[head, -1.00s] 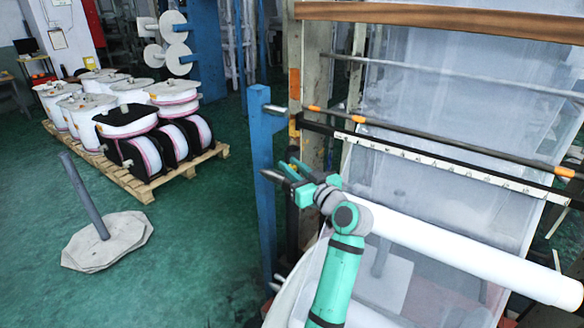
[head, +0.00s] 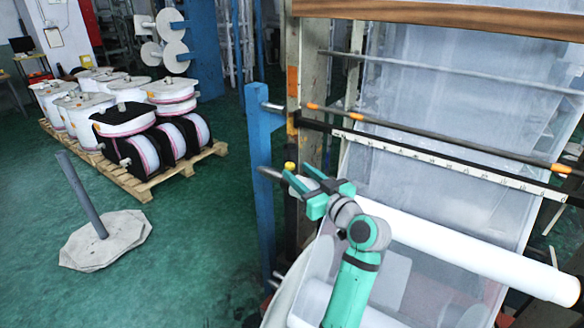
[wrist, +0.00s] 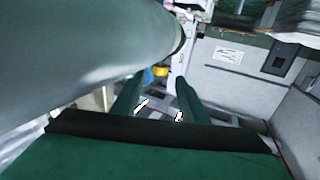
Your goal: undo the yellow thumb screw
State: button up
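The yellow thumb screw (head: 290,166) is a small yellow knob near the blue upright post, just beyond my gripper in the head view. It also shows in the wrist view (wrist: 160,71), past the fingertips and between their lines. My gripper (head: 300,174) has teal fingers spread apart, pointing up and left toward the knob. In the wrist view my gripper (wrist: 160,82) shows a clear gap between its two dark green fingers, with nothing held. Whether a fingertip touches the knob cannot be told. The knob's lower part is hidden.
A white roll (head: 470,255) lies close to the right of my arm, and fills the upper left of the wrist view (wrist: 80,60). The blue post (head: 263,150) stands left of my gripper. A loaded pallet (head: 150,186) and a pole on a stone base (head: 105,243) stand farther left.

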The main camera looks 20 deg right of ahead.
jog(key=v, duration=0.5)
jog(key=shift+d, duration=0.1)
jog(key=shift+s+d, duration=0.1)
